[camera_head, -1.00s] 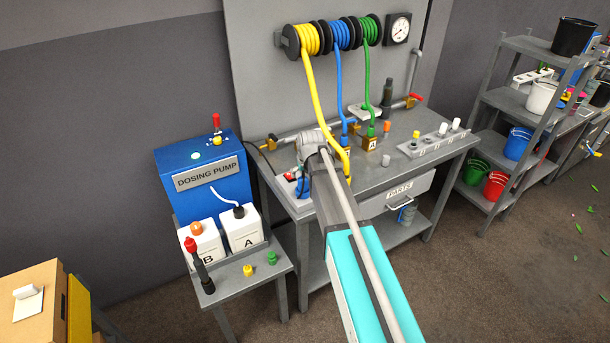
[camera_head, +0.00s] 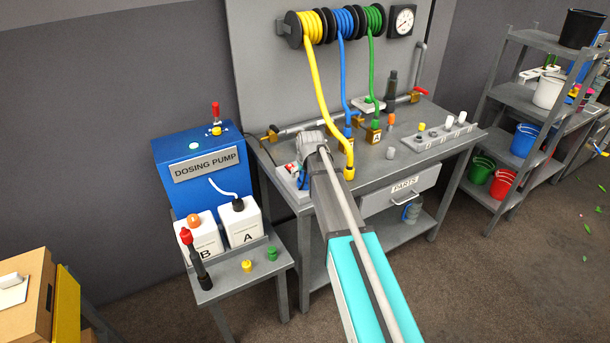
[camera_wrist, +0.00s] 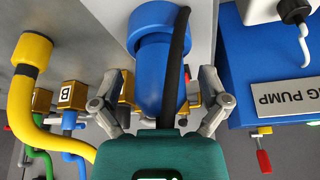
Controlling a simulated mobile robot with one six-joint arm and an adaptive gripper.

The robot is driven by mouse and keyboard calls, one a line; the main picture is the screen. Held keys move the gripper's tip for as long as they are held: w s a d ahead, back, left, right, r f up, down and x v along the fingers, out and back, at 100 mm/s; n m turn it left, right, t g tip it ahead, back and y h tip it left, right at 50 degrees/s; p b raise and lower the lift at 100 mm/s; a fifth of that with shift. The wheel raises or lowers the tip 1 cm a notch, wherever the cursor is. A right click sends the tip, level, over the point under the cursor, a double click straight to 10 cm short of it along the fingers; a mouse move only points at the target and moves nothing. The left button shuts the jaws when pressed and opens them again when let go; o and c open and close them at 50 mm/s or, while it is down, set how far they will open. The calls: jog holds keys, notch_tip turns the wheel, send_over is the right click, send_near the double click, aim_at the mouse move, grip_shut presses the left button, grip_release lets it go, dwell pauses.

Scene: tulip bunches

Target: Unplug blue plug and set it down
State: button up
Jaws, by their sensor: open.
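The blue plug (camera_wrist: 160,75) fills the upper middle of the wrist view, with a black cable running along it. Its wide blue collar (camera_wrist: 152,20) lies against a light grey panel face. My gripper (camera_wrist: 160,90) is open, with one finger on each side of the plug's narrower body. Small gaps show between the fingers and the plug, so it is not clasped. In the head view, my arm hides most of the jaws and the plug at the bench's left end.
The workbench (camera_head: 385,165) carries brass fittings with yellow (camera_head: 322,100), blue and green hoses close to the arm. The yellow hose (camera_wrist: 25,95) also shows near the gripper in the wrist view. The blue dosing pump (camera_head: 170,195) stands left of the bench; the small table (camera_head: 235,280) has some free room.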

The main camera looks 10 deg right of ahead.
jog(key=shift+w+f, duration=0.1)
jog(key=shift+f, duration=0.15)
grip_shut()
dwell(0.8)
jog(key=shift+r+p, duration=1.05)
jog(key=shift+r, duration=0.05)
jog(key=shift+r+p, duration=0.35)
jog(key=shift+r+p, duration=0.3)
jog(key=shift+r, duration=0.05)
dwell(0.4)
jog(key=shift+r+p, duration=1.9)
